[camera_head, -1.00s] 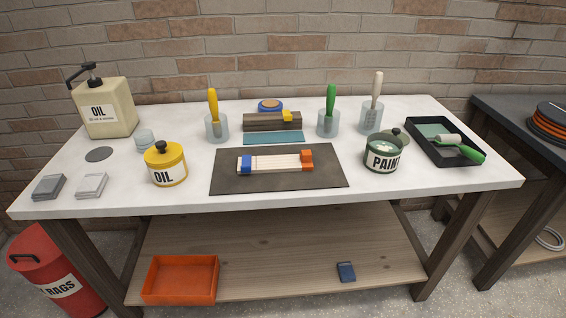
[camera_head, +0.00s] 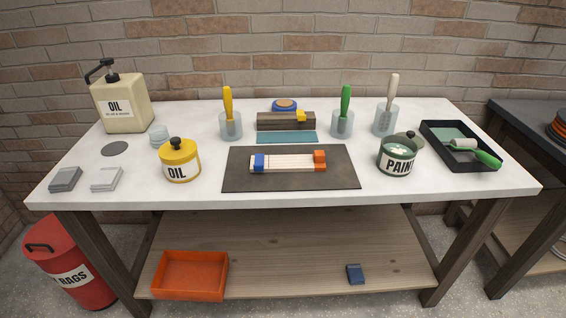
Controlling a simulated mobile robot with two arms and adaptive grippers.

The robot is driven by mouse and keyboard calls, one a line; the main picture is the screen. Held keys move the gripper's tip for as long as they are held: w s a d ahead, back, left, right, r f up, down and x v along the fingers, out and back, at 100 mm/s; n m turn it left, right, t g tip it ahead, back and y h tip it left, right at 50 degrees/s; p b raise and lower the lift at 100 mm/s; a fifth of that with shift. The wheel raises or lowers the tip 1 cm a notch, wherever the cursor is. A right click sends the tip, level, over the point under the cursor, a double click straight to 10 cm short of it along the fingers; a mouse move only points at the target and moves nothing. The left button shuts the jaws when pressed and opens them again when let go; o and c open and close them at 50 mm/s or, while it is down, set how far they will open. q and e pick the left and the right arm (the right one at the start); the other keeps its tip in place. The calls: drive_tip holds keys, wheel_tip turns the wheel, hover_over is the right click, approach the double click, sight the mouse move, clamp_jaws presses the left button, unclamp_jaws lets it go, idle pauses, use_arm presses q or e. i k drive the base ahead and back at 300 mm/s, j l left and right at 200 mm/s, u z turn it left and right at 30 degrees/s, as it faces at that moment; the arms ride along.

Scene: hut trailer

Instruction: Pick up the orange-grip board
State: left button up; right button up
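The light wooden board (camera_head: 288,163) lies flat on a dark mat (camera_head: 236,181) near the front middle of the white table. Its right end carries an orange grip (camera_head: 320,160) and its left end a blue grip (camera_head: 259,163). Behind it, a dark brown board or block (camera_head: 285,121) with a yellow piece (camera_head: 301,116) on its right end stands by a teal mat (camera_head: 286,137). Neither of my grippers is in view.
A yellow oil pot (camera_head: 180,163) stands left of the mat and a paint can (camera_head: 397,157) right of it. Jars with brushes stand behind, including a clear jar (camera_head: 342,125). A black tray (camera_head: 455,154) is at right. An orange bin (camera_head: 189,275) sits on the lower shelf.

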sight(292, 164)
drive_tip(key=i+u, duration=0.15)
drive_tip(key=i, duration=0.85)
